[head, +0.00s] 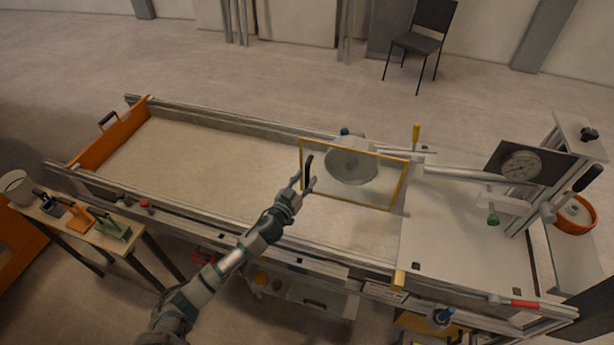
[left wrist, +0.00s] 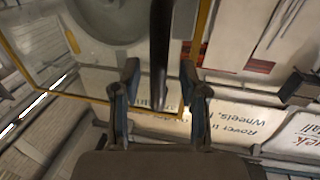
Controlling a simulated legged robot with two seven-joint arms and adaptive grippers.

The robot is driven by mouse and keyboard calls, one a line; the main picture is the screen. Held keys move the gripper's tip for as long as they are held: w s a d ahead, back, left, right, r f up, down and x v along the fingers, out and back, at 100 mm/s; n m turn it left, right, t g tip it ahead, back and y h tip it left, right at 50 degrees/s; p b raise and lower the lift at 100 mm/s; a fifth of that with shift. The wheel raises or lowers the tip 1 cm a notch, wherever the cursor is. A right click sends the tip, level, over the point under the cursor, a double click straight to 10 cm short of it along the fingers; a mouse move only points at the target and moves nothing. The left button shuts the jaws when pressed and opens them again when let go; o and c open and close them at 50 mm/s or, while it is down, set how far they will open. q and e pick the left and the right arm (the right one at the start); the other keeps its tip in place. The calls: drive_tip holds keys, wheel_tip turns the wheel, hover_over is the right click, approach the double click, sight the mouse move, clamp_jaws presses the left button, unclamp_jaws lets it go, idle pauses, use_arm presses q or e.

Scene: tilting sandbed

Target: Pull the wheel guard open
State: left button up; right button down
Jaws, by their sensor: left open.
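The wheel guard (head: 385,193) is a clear panel in a yellow frame, standing over the sandbed in front of a pale round wheel (head: 352,165). Its black handle (head: 308,171) is at the panel's left side. My left gripper (head: 305,183) is at the handle. In the left wrist view the open fingers (left wrist: 160,88) stand on either side of the dark handle bar (left wrist: 160,50), with gaps visible, and the guard's yellow frame (left wrist: 197,35) runs just right of the bar. My right gripper is not in view.
The sandbed (head: 200,165) has metal rails and an orange end board (head: 110,130) at left. A dial gauge (head: 521,165) stands at right. A side table (head: 85,222) with a bucket (head: 16,187) and small tools is at lower left. A chair (head: 423,42) stands behind.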

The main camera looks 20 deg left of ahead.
use_arm(q)
drive_tip(key=shift+x, duration=0.8)
drive_tip(key=shift+s, duration=0.1)
clamp_jaws()
